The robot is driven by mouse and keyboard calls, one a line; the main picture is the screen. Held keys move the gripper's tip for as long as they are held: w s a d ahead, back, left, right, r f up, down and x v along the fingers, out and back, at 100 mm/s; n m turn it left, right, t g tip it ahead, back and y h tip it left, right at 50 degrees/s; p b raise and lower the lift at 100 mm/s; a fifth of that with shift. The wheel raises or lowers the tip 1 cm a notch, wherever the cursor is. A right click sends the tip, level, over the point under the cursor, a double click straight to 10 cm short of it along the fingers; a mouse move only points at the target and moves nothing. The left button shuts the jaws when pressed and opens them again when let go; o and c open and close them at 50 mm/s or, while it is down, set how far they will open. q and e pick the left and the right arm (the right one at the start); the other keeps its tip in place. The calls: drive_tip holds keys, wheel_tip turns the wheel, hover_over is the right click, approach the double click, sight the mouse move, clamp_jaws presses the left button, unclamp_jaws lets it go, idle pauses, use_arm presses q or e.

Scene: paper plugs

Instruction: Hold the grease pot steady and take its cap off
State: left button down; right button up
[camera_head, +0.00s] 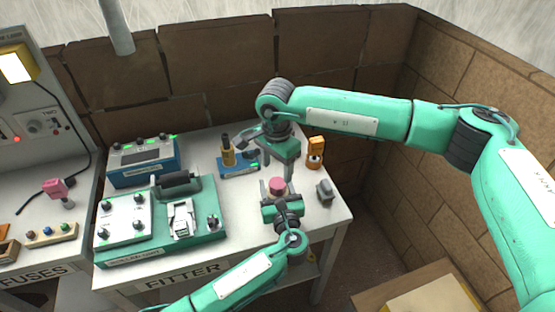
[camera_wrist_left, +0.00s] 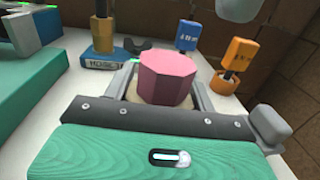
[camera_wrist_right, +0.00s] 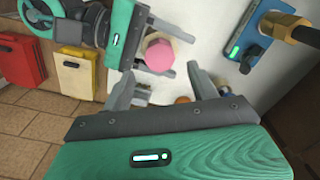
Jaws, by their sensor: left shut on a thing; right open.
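The grease pot stands upright on the right part of the white table. Its faceted pink cap (camera_head: 277,184) is on top, and it also shows in the left wrist view (camera_wrist_left: 167,78) and the right wrist view (camera_wrist_right: 159,53). My left gripper (camera_head: 279,200) is shut around the pale pot body (camera_wrist_left: 132,94) below the cap, one finger on each side. My right gripper (camera_head: 277,170) is open and points down above the cap, apart from it. In the right wrist view the cap lies beyond its fingertips. Most of the pot body is hidden.
A blue stand (camera_head: 238,164) with a yellow tool is left of my right gripper. An orange item (camera_head: 315,150) and a grey piece (camera_head: 325,190) stand to the right. A green fixture (camera_head: 150,243) and a blue instrument (camera_head: 140,170) fill the table's left.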

sight(278, 183)
drive_tip(key=m, duration=0.6)
drive_tip(key=shift+r+m, duration=0.25)
drive_tip(key=shift+m, duration=0.05)
drive_tip(key=m, duration=0.4)
drive_tip(key=shift+r+m, duration=0.15)
drive_tip(key=shift+m, duration=0.25)
drive_tip(key=m, duration=0.6)
drive_tip(key=shift+r, duration=0.25)
drive_tip(key=m, duration=0.5)
drive_tip(key=shift+d+r+m, duration=0.1)
drive_tip(key=shift+r+m, duration=0.1)
drive_tip(key=shift+m, duration=0.1)
drive_tip(key=shift+f, duration=4)
